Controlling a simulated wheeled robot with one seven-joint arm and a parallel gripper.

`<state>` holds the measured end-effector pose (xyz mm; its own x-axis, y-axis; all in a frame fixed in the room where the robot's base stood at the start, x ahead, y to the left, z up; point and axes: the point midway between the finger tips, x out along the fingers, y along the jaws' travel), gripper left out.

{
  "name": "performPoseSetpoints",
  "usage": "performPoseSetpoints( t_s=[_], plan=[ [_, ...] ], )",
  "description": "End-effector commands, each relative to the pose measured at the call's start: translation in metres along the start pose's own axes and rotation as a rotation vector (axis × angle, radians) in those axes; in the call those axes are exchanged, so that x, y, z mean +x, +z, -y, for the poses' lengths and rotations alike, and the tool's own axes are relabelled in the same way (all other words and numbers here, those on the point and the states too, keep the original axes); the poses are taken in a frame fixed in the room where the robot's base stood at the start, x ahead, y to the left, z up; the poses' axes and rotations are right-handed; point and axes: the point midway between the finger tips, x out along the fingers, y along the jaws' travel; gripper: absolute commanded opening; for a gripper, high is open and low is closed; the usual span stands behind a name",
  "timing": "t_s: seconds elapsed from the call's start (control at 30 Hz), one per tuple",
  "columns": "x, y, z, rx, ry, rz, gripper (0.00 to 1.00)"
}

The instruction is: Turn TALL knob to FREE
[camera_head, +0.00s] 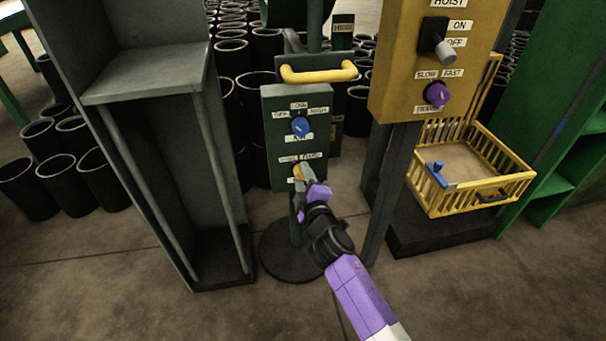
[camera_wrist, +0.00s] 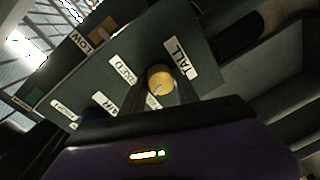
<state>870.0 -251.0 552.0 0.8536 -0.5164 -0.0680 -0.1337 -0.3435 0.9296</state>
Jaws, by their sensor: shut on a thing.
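A yellow knob (camera_head: 298,170) sits low on the front of a dark green control box (camera_head: 283,108) on a stand. In the wrist view the yellow knob (camera_wrist: 160,77) has a TALL label (camera_wrist: 180,57) beside it and a FIXED label (camera_wrist: 123,66) across from it. A white mark on the knob's face points toward the picture's lower left. My gripper (camera_head: 303,181) is shut on the yellow knob, with a finger on either side of it. A label near the lower left finger is partly hidden and unreadable.
A blue knob (camera_head: 300,126) sits above on the same box, under a yellow handle (camera_head: 318,73). A yellow hoist box (camera_head: 436,60) stands to the right, above a yellow basket (camera_head: 470,185). A grey cabinet (camera_head: 150,75) stands close on the left.

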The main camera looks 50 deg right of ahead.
Motion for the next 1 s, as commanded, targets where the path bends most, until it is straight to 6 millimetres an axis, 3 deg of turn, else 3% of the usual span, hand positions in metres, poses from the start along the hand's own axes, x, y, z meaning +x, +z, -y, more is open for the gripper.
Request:
performPoseSetpoints(
  t_s=[0.3, 0.8, 0.83, 0.93, 1.0],
  plan=[
    [-0.0003, -0.0010, 0.0010, -0.105, -0.004, 0.007, 0.00],
    [-0.0003, -0.0008, 0.0016, -0.125, -0.005, 0.009, 0.00],
    [-0.0003, -0.0008, 0.0016, -0.124, -0.005, 0.009, 0.41],
    [-0.0003, -0.0007, 0.0014, -0.124, -0.005, 0.009, 0.59],
    [-0.0002, -0.0006, 0.0012, -0.123, -0.004, 0.009, 0.59]
  ],
)
